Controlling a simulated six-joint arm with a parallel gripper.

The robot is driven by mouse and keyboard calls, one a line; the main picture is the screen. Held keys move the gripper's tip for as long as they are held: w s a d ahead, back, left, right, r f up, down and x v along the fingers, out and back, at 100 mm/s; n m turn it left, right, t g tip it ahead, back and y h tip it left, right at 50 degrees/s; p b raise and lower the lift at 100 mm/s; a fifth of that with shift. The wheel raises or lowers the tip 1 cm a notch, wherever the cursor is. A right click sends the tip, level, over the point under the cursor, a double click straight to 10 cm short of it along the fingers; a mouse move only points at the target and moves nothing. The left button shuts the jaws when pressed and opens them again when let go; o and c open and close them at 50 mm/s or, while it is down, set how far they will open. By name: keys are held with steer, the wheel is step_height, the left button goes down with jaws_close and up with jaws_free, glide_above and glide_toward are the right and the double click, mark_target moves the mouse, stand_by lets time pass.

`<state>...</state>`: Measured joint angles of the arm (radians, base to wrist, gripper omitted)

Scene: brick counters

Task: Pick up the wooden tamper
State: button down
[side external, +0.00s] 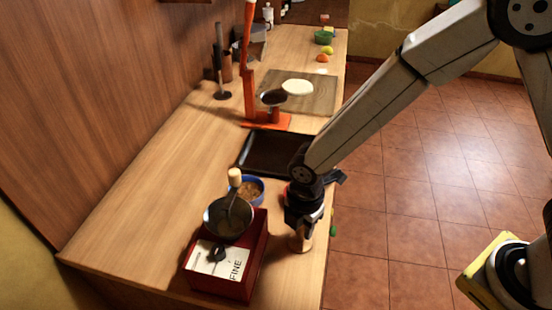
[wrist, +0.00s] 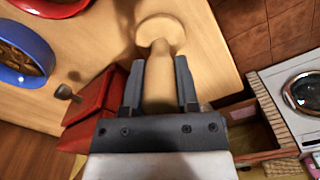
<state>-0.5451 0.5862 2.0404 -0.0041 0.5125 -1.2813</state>
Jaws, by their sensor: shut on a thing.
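The wooden tamper (wrist: 158,80) is pale wood with a round, wider end (wrist: 160,30). In the wrist view it lies between the two fingers of my gripper (wrist: 160,85), which are shut on its narrower part. In the side external view the tamper (side external: 300,240) shows below my gripper (side external: 301,222), near the counter's right edge, and looks roughly upright. I cannot tell whether its lower end touches the counter. Its upper part is hidden by my gripper.
A red coffee grinder (side external: 243,262) with a metal bowl and crank stands left of my gripper. A blue bowl (side external: 262,181) of brown contents is behind it. A black tray (side external: 262,150), orange press (side external: 248,80) and cutting board (side external: 318,98) lie farther back. The counter's left side (side external: 140,205) is clear.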

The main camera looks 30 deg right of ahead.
steer(key=shift+r, duration=0.1)
steer(key=shift+r, duration=1.1)
steer(key=s+d+r, duration=0.5)
steer(key=s+r, duration=0.5)
steer(key=s, duration=0.2)
steer(key=shift+s+d+r, duration=0.3)
steer(key=shift+s+d, duration=0.1)
